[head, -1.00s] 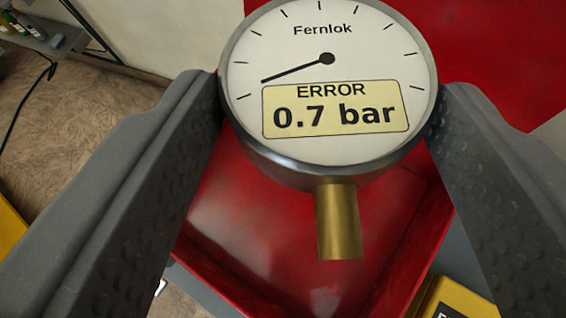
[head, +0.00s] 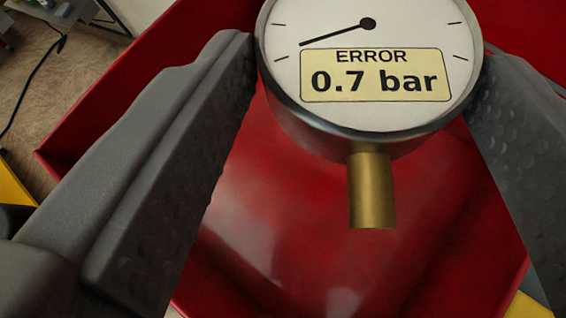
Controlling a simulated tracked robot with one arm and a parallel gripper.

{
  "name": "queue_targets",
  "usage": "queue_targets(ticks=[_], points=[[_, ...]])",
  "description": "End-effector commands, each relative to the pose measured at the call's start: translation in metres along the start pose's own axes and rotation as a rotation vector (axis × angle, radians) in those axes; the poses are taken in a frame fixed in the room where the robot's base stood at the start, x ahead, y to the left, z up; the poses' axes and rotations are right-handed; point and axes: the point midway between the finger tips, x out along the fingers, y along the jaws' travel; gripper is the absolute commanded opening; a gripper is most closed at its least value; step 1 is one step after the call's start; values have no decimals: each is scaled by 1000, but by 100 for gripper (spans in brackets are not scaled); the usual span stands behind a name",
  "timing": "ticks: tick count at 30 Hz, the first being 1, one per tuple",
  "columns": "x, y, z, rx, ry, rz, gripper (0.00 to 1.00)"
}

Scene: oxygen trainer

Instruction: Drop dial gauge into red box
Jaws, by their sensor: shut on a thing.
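The dial gauge (head: 368,75) is round and white-faced with a metal rim and a brass stem at its bottom. Its label reads "ERROR 0.7 bar", and its top is cut off by the frame. My gripper (head: 368,60) is shut on the gauge, one grey finger on each side of its rim. The red box (head: 270,200) lies behind and below the gauge and fills much of the picture. Its inside floor and walls show, and no other object shows in the visible part of it. The brass stem appears in front of the box floor.
The box's left corner (head: 45,155) stands out past my left finger. A brown floor (head: 60,90) with a black cable (head: 30,95) is at the upper left. Yellow surfaces (head: 14,190) show at the left edge and lower right.

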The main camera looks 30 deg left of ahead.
Motion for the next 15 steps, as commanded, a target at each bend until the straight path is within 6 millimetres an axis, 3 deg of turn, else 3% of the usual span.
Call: queue_targets(ticks=[9, 15], points=[[16, 0, 31, 0, -2, 0, 30], [19, -1, 36, 0, -2, 0, 30]])
